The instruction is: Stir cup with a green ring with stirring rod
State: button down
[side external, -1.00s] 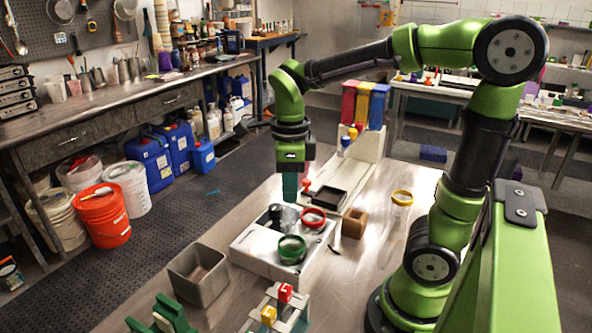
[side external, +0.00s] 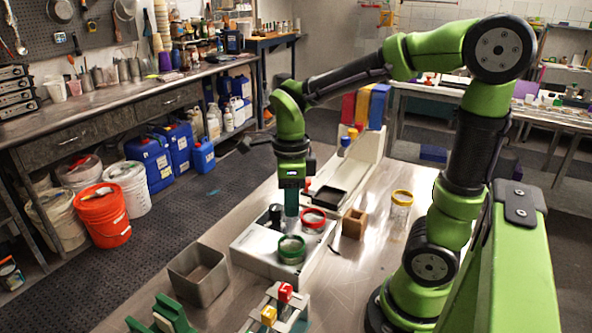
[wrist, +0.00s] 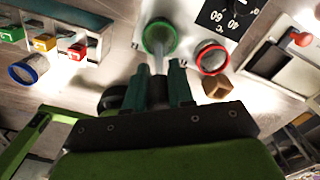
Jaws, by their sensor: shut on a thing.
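The cup with a green ring (side external: 291,250) stands on a pale flat-topped unit; it also shows in the wrist view (wrist: 160,37). My gripper (side external: 291,212) points down over the unit, behind the green-ringed cup in the side view. In the wrist view its teal fingers (wrist: 164,66) are shut on a thin pale stirring rod (wrist: 159,62), which reaches toward the green-ringed cup. I cannot tell whether the rod's tip is inside the cup. The rod is not distinguishable in the side view.
A cup with a red ring (side external: 314,217) stands close to my gripper on the unit (side external: 262,244), beside a dark cylinder (side external: 276,213). A wooden block (side external: 354,224), a yellow-ringed jar (side external: 401,199) and a grey bin (side external: 198,276) stand around it. A rack with coloured blocks (side external: 285,292) is in front.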

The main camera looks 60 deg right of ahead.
send_over(291, 256)
jog(key=w+d, duration=0.1)
jog(key=d, duration=0.2)
jog(key=shift+w+a+f, duration=0.1)
jog(key=shift+a+f, duration=0.05)
jog(key=shift+f, duration=3.7)
